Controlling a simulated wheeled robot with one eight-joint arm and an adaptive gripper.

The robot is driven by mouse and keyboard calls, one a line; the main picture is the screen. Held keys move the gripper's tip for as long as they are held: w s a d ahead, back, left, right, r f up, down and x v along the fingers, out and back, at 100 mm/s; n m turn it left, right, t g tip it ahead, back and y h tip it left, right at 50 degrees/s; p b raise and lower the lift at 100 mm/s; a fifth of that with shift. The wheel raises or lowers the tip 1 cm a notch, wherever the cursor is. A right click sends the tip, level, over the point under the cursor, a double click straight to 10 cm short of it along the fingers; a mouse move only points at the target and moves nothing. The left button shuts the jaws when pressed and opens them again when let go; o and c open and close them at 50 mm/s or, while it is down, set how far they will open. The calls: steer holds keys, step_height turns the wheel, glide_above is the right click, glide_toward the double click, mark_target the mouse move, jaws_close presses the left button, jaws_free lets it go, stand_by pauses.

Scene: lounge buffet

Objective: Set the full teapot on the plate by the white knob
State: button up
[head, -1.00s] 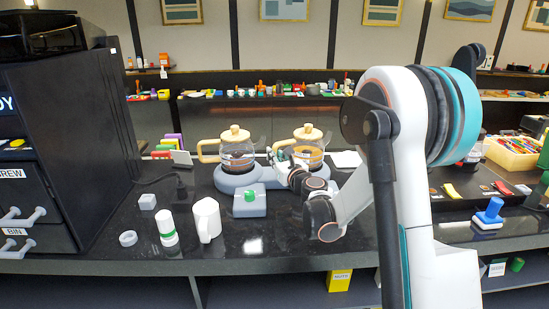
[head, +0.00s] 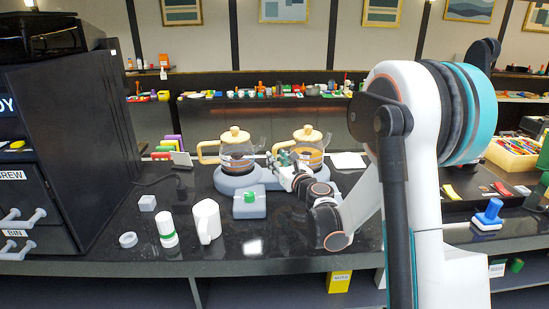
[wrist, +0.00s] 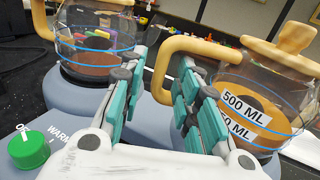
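Two glass teapots with wooden lids and tan handles stand side by side on a grey-blue warmer (head: 231,185). The left teapot (head: 236,153) has a low brown content; it also shows in the wrist view (wrist: 93,50). The right teapot (head: 309,145) has an orange-brown content and 500 ML marks in the wrist view (wrist: 275,88). My gripper (head: 284,160) is at the right teapot's handle. In the wrist view its fingers (wrist: 163,68) are apart, with the handle's bend between them. A green knob (wrist: 29,149) sits on the warmer's front. I see no white knob.
A black machine (head: 65,140) fills the left side. A white sheet (head: 348,160) lies right of the teapots.

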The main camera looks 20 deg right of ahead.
steer(key=s, duration=0.9)
steer(key=shift+s+d, duration=0.2)
steer(key=shift+d, duration=0.25)
steer(key=o, duration=1.6)
steer(key=s, duration=0.6)
steer(key=s+d+b, duration=0.1)
steer(key=s, duration=0.2)
